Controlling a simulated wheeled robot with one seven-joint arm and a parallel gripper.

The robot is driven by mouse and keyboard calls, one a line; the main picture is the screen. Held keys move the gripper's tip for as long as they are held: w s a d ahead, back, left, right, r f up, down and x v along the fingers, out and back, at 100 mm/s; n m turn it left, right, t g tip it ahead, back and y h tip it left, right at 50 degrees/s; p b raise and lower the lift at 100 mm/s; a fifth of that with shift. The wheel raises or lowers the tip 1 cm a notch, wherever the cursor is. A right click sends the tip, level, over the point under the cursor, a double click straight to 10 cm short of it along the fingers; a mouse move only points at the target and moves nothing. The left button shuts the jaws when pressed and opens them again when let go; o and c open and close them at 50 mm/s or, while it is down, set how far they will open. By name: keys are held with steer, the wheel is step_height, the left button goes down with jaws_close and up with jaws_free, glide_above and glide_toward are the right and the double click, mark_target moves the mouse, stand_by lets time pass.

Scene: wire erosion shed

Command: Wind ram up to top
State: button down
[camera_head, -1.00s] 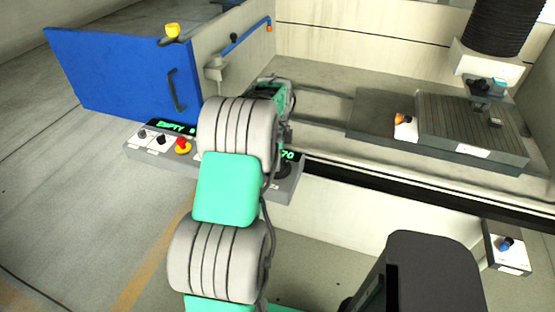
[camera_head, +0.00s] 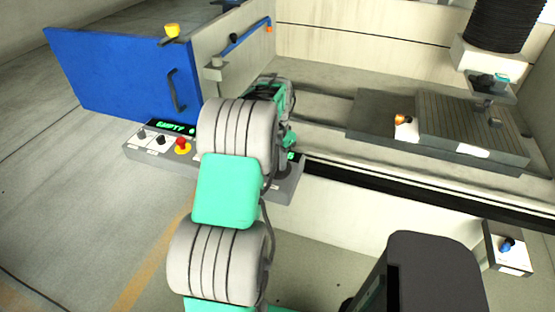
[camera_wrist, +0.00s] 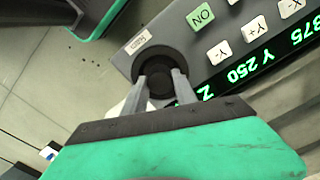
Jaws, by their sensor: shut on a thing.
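The ram (camera_head: 485,55) hangs at the upper right in the head view. Its black bellows (camera_head: 503,22) is above a pale block, with a dark, teal-edged head below. The control panel (camera_head: 283,187) is partly hidden behind my arm. In the wrist view, my gripper (camera_wrist: 159,82) is shut on a round black knob (camera_wrist: 154,66) at the end of the panel (camera_wrist: 195,50), one finger on each side. The lit display (camera_wrist: 250,66) reads Y 250; the Z value is hidden by my gripper.
A blue door (camera_head: 120,75) stands open at the left. A red and yellow stop button (camera_head: 182,146) is on the panel. A slotted table (camera_head: 470,125) lies below the ram. A small box with a blue knob (camera_head: 507,246) is at the lower right.

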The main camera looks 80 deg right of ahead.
steer(key=n, duration=0.4)
steer(key=shift+n, duration=0.3)
steer(key=n, duration=0.3)
steer(key=shift+n, duration=0.3)
steer(key=n, duration=0.4)
steer(key=shift+n, duration=0.3)
steer(key=n, duration=0.3)
steer(key=shift+n, duration=0.3)
steer(key=n, duration=1.1)
steer(key=shift+n, duration=2.2)
